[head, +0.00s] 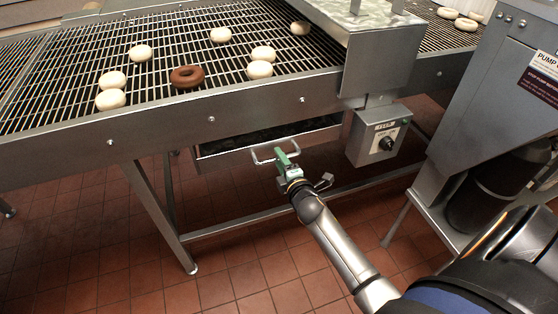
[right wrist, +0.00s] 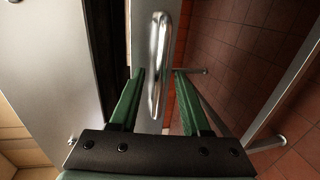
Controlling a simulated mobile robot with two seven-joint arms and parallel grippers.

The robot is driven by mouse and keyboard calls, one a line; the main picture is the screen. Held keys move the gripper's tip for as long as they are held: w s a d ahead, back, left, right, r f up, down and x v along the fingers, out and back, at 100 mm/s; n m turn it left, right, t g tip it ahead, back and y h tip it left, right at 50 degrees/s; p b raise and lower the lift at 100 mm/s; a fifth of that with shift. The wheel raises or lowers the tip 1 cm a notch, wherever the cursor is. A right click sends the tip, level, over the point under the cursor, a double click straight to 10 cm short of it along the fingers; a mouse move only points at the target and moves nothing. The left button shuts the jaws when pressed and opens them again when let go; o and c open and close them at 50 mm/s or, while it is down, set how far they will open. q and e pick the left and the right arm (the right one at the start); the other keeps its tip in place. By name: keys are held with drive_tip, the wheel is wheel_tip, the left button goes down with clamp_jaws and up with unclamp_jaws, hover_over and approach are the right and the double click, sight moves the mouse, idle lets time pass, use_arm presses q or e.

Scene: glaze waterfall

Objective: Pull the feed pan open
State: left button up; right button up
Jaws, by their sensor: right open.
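The feed pan (head: 222,151) is a metal drawer slung under the grill conveyor in the head view. Its dark inside shows as a strip above the front wall. A bent metal bar handle (head: 262,161) sticks out from its front. My right gripper (head: 283,158), with green fingers, is at this handle. In the right wrist view the handle (right wrist: 158,50) stands between the two open fingers of the gripper (right wrist: 158,74), with gaps on both sides; the fingers do not appear closed on it. The pan's front (right wrist: 145,112) shows behind it. My left gripper is not in view.
Pale rings and one brown ring (head: 187,77) lie on the conveyor grate (head: 180,50). A control box with a knob (head: 373,138) hangs right of the pan. A metal cabinet (head: 500,95) stands further right. Table legs and a low crossbar (head: 250,217) run beneath; the tiled floor in front is clear.

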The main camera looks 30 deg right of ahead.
drive_tip(key=shift+w+d+f, duration=0.1)
drive_tip(key=shift+w+d, duration=0.05)
drive_tip(key=shift+w, duration=0.45)
drive_tip(key=shift+c, duration=0.4)
clamp_jaws()
idle(0.7)
